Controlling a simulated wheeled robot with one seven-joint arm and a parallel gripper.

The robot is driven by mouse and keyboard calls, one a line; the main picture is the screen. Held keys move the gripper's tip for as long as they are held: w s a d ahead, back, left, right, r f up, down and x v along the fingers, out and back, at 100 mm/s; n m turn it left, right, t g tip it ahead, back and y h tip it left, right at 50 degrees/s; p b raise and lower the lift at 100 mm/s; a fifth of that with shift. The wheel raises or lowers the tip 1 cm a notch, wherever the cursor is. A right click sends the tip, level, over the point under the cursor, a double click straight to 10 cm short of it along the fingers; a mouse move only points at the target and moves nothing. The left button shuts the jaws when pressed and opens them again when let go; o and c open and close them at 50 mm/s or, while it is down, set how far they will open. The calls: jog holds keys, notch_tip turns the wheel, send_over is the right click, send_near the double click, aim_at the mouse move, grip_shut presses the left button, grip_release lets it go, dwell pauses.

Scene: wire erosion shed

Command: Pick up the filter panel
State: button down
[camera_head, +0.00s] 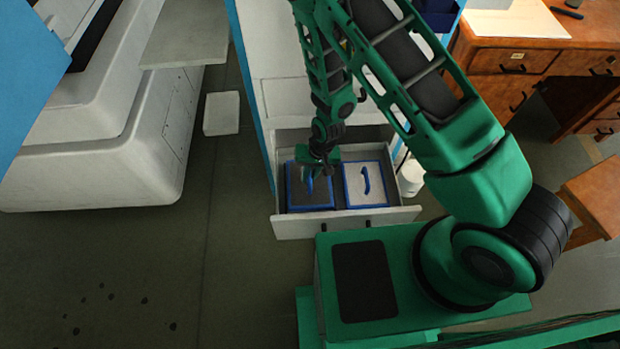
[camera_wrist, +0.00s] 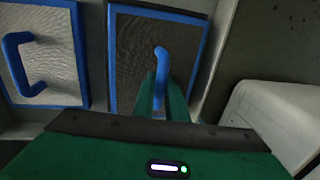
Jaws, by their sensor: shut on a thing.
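Two filter panels with blue frames, grey mesh and blue handles lie side by side in an open drawer (camera_head: 290,227). My gripper (camera_head: 318,172) is over the left filter panel (camera_head: 300,198) in the head view. In the wrist view this filter panel (camera_wrist: 135,60) is in the middle, and my green fingers (camera_wrist: 160,100) are shut on its blue handle (camera_wrist: 161,62). The fingertips partly hide the handle. The panel appears to lie in the drawer. The other filter panel (camera_head: 367,188) is to the right in the head view, and at the left in the wrist view (camera_wrist: 48,62), untouched.
The drawer walls stand close around the panels. A blue cabinet edge (camera_head: 252,95) rises at the left. A white block (camera_head: 221,113) lies on the floor, near a large white machine (camera_head: 110,130). A white bucket (camera_head: 411,178) stands right of the drawer. A wooden desk (camera_head: 535,62) is at upper right.

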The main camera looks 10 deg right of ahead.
notch_tip(320, 180, up, 15)
dwell(0.4)
